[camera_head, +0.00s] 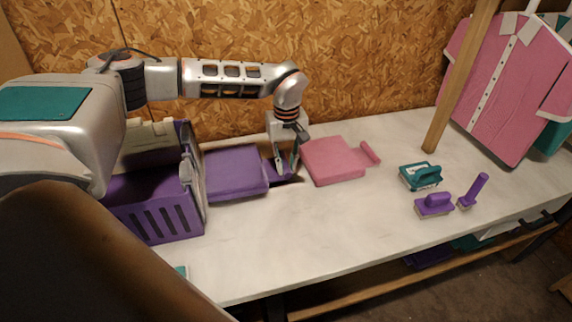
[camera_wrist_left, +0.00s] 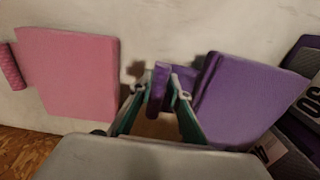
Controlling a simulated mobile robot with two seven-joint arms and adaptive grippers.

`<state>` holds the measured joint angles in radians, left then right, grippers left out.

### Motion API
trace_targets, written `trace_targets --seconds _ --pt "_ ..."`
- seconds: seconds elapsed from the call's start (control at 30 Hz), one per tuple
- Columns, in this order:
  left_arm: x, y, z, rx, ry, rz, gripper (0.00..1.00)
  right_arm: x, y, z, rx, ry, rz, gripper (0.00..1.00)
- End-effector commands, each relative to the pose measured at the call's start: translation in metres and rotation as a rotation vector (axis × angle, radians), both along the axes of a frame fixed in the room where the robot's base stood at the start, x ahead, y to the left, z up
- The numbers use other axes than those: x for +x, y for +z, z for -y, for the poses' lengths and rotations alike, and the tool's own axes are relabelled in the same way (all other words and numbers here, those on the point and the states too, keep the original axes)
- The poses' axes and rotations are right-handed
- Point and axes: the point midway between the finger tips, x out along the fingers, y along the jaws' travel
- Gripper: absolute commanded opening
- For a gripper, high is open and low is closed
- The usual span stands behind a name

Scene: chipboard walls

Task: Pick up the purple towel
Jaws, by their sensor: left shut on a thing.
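The purple towel (camera_head: 233,172) is a flat folded block on the white table, just right of the purple crate. In the left wrist view the purple towel (camera_wrist_left: 245,100) is on the right, with a narrow rolled end (camera_wrist_left: 159,88) at its left side. My left gripper (camera_head: 284,168) reaches down at the towel's right end. In the left wrist view my left gripper (camera_wrist_left: 160,98) has its fingers on both sides of that narrow end, shut on it. The towel appears to rest on the table. My right gripper is not in view.
A pink towel (camera_head: 334,161) lies close to the right of my gripper. A purple crate (camera_head: 157,213) stands to the left. A teal brush (camera_head: 420,177) and purple brushes (camera_head: 434,206) lie at right. The table front is clear.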

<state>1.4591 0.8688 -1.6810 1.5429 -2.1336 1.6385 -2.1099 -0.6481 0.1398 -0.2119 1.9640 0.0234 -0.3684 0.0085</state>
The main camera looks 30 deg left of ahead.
Motion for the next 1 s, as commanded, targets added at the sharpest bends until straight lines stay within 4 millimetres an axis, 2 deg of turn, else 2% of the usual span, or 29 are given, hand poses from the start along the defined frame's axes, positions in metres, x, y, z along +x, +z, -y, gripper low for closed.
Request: trace_targets --seconds 0.1,0.47,0.77,1.0 --pt "0.000 0.006 0.000 0.000 0.000 0.000 0.00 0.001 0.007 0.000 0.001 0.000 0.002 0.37" --pt "0.000 0.008 0.000 -0.001 0.000 -0.001 0.00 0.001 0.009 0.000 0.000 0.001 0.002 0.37" --pt "0.000 0.039 0.000 -0.001 0.000 -0.002 0.00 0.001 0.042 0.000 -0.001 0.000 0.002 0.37" --pt "0.000 0.064 0.000 -0.001 0.001 -0.001 0.00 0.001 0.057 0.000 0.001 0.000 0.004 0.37"
